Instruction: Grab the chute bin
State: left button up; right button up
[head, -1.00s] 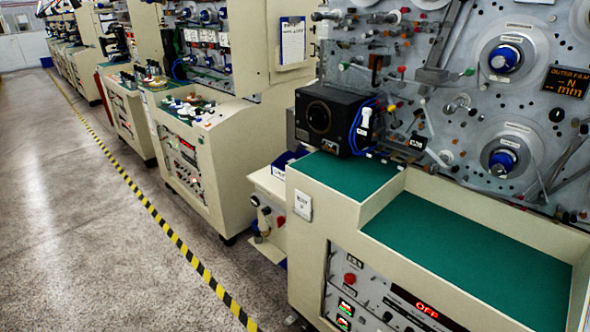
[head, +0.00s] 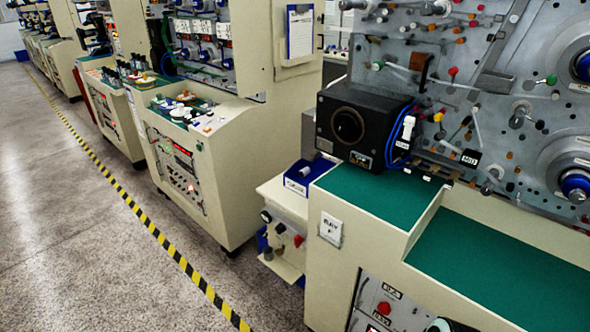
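A small blue bin (head: 298,184) with a white label on its front sits on a cream side shelf. It stands between the near winding machine's green-topped bench and the neighbouring machine. The label's print is too small to read for certain, so I cannot confirm that this is the chute bin. Part of the bin's right side is close against the near machine's body. Neither of my grippers is in view.
The near machine (head: 330,270) has a green bench top (head: 370,205) with a black box (head: 362,125) on it. A cream side unit (head: 283,203) with knobs carries the bin. Yellow-black floor tape (head: 150,228) runs alongside the machines. The floor (head: 75,245) to the left is clear.

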aim_at(310, 175)
jog(key=i+j, duration=0.45)
jog(key=i+j+u, duration=0.1)
jog(key=i+j, duration=0.3)
jog(key=i, duration=0.2)
